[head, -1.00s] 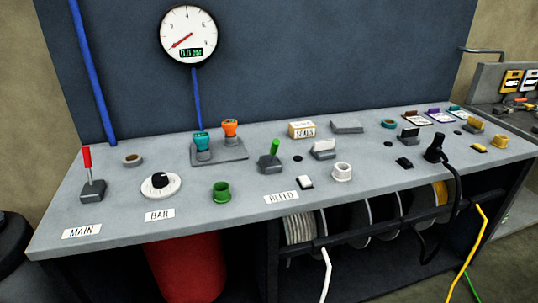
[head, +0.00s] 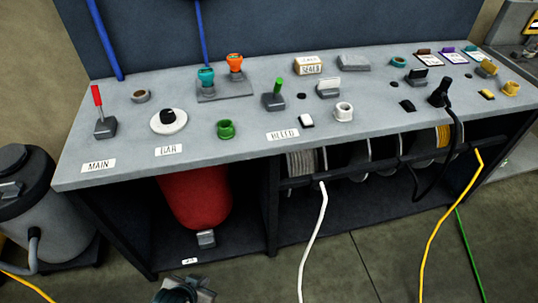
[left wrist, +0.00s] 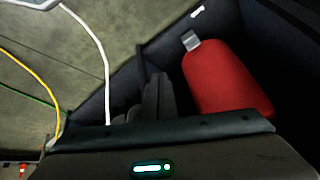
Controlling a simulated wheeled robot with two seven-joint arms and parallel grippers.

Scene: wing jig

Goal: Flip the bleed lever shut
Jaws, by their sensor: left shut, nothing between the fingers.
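The bleed lever (head: 277,90) is a green handle on a small grey base on the bench top, behind the BLEED label (head: 282,134). The handle stands nearly upright, with a slight lean. My left gripper (head: 190,291) shows at the bottom edge of the head view, below and in front of the bench and well apart from the lever. It is shut and empty. In the left wrist view its dark fingers (left wrist: 155,100) are before the space under the bench; the lever is not seen there. My right gripper is not in view.
On the bench (head: 75,178) a red MAIN lever (head: 100,106), a BAR knob (head: 168,120) and a green ring (head: 225,129) stand left of the bleed lever. A red cylinder (head: 195,195) is below. White (head: 313,240) and yellow (head: 440,225) cables hang in front.

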